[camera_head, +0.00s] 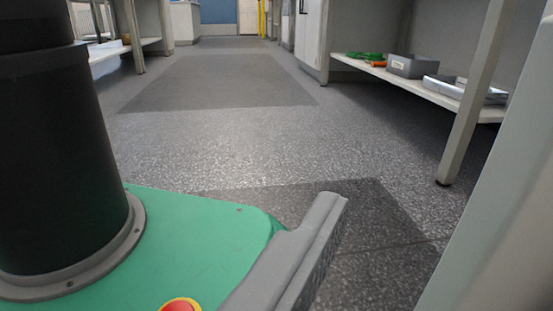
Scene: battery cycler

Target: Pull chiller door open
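I cannot make out the chiller door for certain. A pale smooth panel (505,235) rises close up along the lower right edge, cut off by the frame; I cannot tell what it belongs to. A white cabinet front (311,35) with a dark handle stands farther back, right of the aisle, and looks shut; I cannot tell if it is the chiller. My gripper does not show. My own green base, dark column and grey track fill the lower left.
A bench on the right has a low shelf (435,97) with a grey box (411,66), green and orange items and silvery objects. Its leg (470,110) reaches the floor. Another bench shelf (120,52) stands at left. The speckled grey floor (260,145) between is clear.

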